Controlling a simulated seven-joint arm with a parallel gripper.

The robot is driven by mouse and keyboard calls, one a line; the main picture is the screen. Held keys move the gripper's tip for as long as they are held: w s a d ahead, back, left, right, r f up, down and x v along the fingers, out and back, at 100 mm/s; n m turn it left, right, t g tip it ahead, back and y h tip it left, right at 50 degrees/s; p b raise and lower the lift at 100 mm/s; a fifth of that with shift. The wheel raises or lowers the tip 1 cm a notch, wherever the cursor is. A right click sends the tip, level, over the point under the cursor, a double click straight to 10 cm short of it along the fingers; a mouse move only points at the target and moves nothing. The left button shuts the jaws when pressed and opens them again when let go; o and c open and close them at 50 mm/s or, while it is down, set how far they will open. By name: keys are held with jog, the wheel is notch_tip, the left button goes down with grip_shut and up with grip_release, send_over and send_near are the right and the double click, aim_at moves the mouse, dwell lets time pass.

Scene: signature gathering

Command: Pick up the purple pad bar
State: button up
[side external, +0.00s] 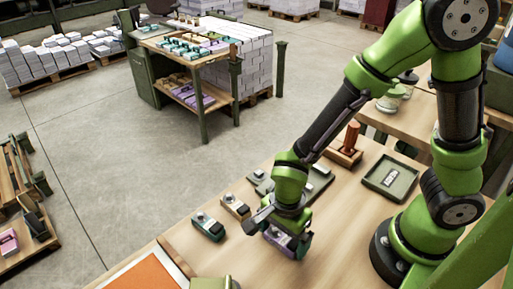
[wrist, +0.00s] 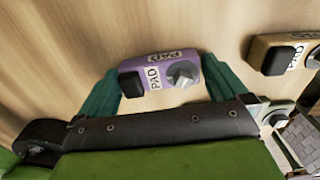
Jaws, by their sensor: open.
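The purple pad bar (wrist: 160,72) lies on the wooden table, with a black block at one end, a grey knob at the other and a white PAD label. In the side external view the purple pad bar (side external: 277,237) is partly hidden by my gripper. My gripper (wrist: 160,84) is open, with one green finger at each end of the bar in the wrist view. In the side external view my gripper (side external: 283,232) is low over the table at the bar. I cannot tell whether the fingers touch it.
A tan pad bar (wrist: 288,52) lies close to the right in the wrist view. A teal bar (side external: 208,226) and the tan bar (side external: 235,206) lie left of my gripper in the side external view. A green tray (side external: 405,190) and an orange sheet (side external: 145,274) are also on the table.

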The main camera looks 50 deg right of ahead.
jog(key=shift+c, duration=0.3)
jog(key=c, duration=1)
jog(key=shift+r, duration=0.1)
